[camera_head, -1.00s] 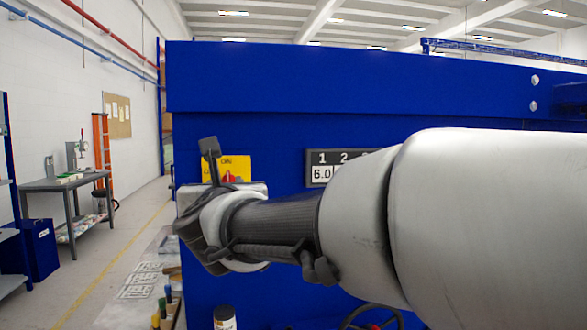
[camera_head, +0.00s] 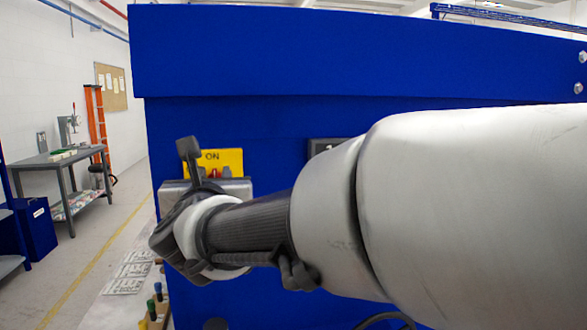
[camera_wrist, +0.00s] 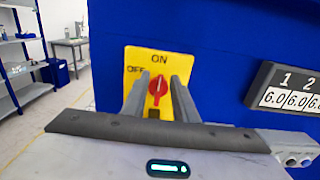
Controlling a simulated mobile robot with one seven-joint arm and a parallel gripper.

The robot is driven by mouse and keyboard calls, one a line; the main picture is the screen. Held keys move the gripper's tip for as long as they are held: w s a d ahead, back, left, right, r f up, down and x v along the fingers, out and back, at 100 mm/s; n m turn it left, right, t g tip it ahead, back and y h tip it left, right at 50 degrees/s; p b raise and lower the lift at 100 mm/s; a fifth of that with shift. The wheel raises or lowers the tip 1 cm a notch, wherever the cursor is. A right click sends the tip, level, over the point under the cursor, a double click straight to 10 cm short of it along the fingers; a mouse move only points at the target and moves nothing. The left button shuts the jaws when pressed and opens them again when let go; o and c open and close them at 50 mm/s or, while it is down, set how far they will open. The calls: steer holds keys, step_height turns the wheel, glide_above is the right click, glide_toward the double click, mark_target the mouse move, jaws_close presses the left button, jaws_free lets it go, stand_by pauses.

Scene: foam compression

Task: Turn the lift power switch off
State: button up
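The lift power switch is a red rotary knob (camera_wrist: 157,88) on a yellow plate (camera_wrist: 133,65) fixed to a blue panel. The plate reads ON at the top and OFF at the upper left, and the knob stands about upright, towards ON. My gripper (camera_wrist: 160,82) is open in the wrist view, with one finger left and one right of the knob. I cannot tell whether the fingers touch it. In the head view my gripper (camera_head: 190,165) hides much of the switch; part of the yellow plate (camera_head: 228,158) shows behind it.
A black number display (camera_wrist: 290,88) is on the blue panel (camera_head: 350,50) right of the switch. A grey workbench (camera_head: 65,160) and an orange ladder (camera_head: 97,120) stand far left. Bottles and small items (camera_head: 156,305) are below the gripper.

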steer(key=shift+s, duration=0.1)
jaws_close()
steer(key=shift+n+b, duration=0.3)
steer(key=n, duration=0.1)
steer(key=n+b, duration=0.1)
steer(key=n, duration=0.1)
steer(key=shift+a+f, duration=0.1)
steer(key=shift+a, duration=0.2)
steer(key=n, duration=0.4)
steer(key=shift+s+a+f+n+b, duration=0.1)
steer(key=shift+s+a+n+b, duration=0.05)
steer(key=shift+a+n+b, duration=0.2)
steer(key=n, duration=0.3)
steer(key=f+n, duration=0.1)
steer(key=n, duration=0.5)
steer(key=shift+s+a+f+p, duration=0.1)
steer(key=shift+a+f+p, duration=0.1)
steer(key=shift+a+p, duration=0.2)
steer(key=shift+n, duration=0.35)
